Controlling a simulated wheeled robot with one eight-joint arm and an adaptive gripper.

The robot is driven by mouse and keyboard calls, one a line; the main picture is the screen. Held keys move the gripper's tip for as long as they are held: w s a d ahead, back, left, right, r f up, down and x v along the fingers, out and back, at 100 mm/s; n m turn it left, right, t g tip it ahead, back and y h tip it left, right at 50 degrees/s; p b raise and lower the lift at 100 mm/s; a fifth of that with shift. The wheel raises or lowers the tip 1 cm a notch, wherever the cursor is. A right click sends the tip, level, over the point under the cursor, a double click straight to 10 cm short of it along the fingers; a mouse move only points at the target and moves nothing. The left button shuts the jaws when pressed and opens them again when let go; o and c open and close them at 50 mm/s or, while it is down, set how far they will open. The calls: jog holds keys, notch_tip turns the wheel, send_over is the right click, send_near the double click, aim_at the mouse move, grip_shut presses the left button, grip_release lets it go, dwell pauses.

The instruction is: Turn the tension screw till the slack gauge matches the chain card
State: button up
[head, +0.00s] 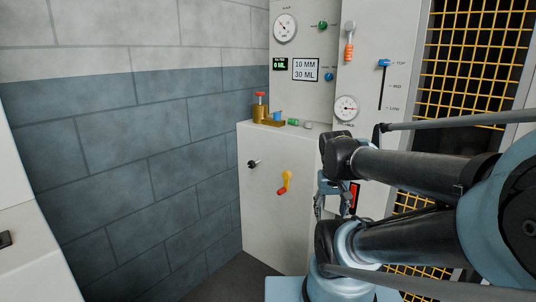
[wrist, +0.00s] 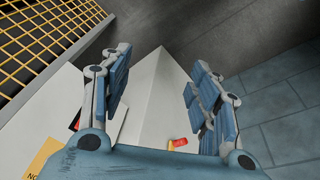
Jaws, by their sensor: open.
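I cannot tell which is the tension screw. My gripper (head: 334,206) is open and empty, right of the crank and apart from it. In the wrist view the open fingers (wrist: 158,70) point past a red and yellow grip (wrist: 178,143).
The white cabinet (head: 268,215) carries a brass fitting with a red top (head: 260,105) on its ledge. A lever slider (head: 384,64) and an orange-handled lever (head: 349,45) are on the right panel. Yellow mesh (head: 470,60) is behind my arm. A block wall (head: 120,130) is left.

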jog(key=shift+s+a+f+y, duration=0.3)
jog(key=shift+s+f, duration=0.15)
jog(key=shift+s, duration=0.25)
jog(key=shift+s+a+f+y, duration=0.25)
jog(key=shift+s+f, duration=0.2)
jog(key=shift+s, duration=0.2)
jog(key=shift+w+f, duration=0.2)
jog(key=shift+w, duration=0.25)
dwell(0.9)
